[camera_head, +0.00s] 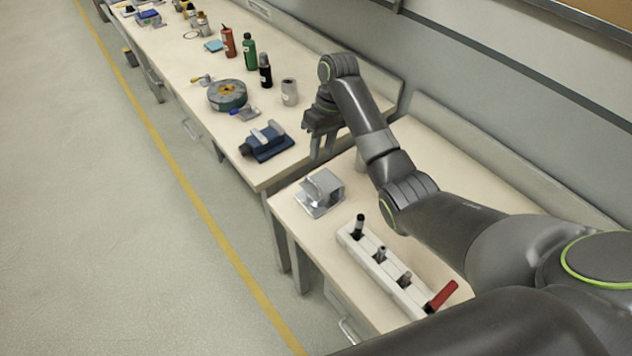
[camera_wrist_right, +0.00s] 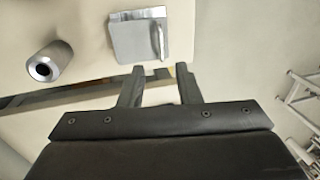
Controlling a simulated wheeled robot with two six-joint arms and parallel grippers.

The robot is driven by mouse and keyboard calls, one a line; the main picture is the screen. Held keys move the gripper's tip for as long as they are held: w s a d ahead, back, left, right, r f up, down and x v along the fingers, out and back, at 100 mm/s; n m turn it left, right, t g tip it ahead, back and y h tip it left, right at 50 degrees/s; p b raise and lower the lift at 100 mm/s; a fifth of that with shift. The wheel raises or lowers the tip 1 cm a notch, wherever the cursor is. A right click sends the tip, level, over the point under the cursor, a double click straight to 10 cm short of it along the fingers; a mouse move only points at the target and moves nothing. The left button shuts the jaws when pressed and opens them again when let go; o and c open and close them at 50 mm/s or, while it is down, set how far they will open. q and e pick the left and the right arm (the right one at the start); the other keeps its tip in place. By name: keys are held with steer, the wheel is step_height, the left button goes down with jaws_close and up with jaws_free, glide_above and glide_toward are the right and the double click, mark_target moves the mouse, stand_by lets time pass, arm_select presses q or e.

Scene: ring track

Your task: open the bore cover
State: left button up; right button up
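A silver metal block (camera_head: 320,192) with a raised plate sits near the left edge of the nearer bench. It also shows in the right wrist view (camera_wrist_right: 127,38), with a thin upright plate (camera_wrist_right: 158,40) at its right side. A grey cylinder with a dark round bore (camera_wrist_right: 50,62) stands left of it there. I cannot tell which part is the bore cover. My right gripper (camera_head: 322,152) hangs above the bench, behind the block. In the right wrist view its fingers (camera_wrist_right: 160,72) are apart and empty, short of the block. My left gripper is out of view.
A white rack (camera_head: 385,270) holding several tools, one with a red handle (camera_head: 441,296), stands at the bench front. A blue vise-like tool (camera_head: 266,145), a round green-grey item (camera_head: 227,95) and bottles (camera_head: 249,52) stand on the farther bench. Open floor lies left.

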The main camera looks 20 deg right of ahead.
mark_target(314, 182)
steer(key=f, duration=0.3)
steer(key=a+f, duration=0.1)
steer(key=f, duration=0.2)
steer(key=a+f, duration=0.1)
steer(key=f, duration=0.2)
steer(key=shift+s+f, duration=0.3)
steer(key=shift+s, duration=0.05)
jaws_close()
